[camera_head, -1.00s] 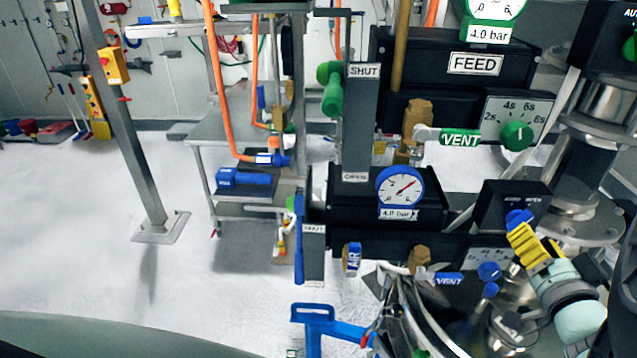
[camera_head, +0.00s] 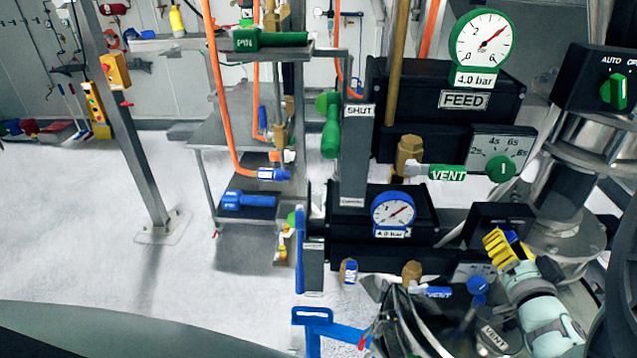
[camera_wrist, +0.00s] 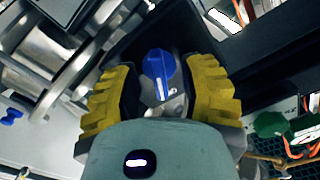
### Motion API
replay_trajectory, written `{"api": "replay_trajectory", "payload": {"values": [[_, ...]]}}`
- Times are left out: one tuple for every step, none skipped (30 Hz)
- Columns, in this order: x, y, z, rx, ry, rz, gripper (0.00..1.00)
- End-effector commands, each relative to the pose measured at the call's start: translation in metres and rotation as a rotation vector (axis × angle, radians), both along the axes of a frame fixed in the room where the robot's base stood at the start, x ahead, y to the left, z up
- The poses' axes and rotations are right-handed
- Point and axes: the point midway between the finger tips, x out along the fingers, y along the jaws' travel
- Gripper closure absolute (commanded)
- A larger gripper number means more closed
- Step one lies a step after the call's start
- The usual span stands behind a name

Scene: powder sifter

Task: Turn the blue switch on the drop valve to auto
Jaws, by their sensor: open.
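The blue switch (camera_wrist: 158,66) is a round knob with a white line on its grip, on a black box. In the wrist view it lies between the two yellow fingers of my gripper (camera_wrist: 158,88), with a gap on both sides. The white line points toward the gripper's palm; I cannot read any label there. In the head view my gripper (camera_head: 507,246) is at the front of the black switch box (camera_head: 498,214). The fingers hide most of the blue switch in that view. My gripper is open and holds nothing.
A similar box with a green switch (camera_head: 614,92), marked AUTO, stands up at the right. A steel pipe column (camera_head: 565,190) is close on the right. A blue gauge (camera_head: 393,211) and a blue VENT handle (camera_head: 437,293) are to the left.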

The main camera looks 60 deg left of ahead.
Motion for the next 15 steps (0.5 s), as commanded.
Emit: {"api": "replay_trajectory", "payload": {"values": [[-0.0004,0.0011,-0.0001,0.0,0.0,0.003,0.59],[-0.0004,0.001,-0.0003,0.0,0.0,0.002,0.59],[-0.0003,0.0009,-0.0002,0.0,0.0,0.002,0.53],[-0.0003,0.0009,-0.0001,0.0,0.0,0.002,0.56],[-0.0004,0.0008,-0.0001,0.0,0.0,0.002,0.59],[-0.0003,0.0007,-0.0001,0.0,0.0,0.002,0.64],[-0.0002,0.0007,-0.0001,0.0,0.0,0.001,0.67],[-0.0001,0.0006,-0.0001,0.0,0.0,0.001,0.7],[-0.0001,0.0005,0.0,0.0,0.0,0.001,0.74],[-0.0001,0.0005,0.0,0.0,0.0,0.001,0.77],[-0.0001,0.0003,0.0,0.0,0.0,0.001,0.8],[0.0,0.0002,0.0,0.0,0.0,0.0,0.84],[0.0001,0.0002,0.0,0.0,0.0,0.0,0.87],[0.0001,0.0001,0.0,0.001,0.001,0.0,0.9],[0.0001,0.0,0.0,0.001,0.001,0.0,0.95]]}}
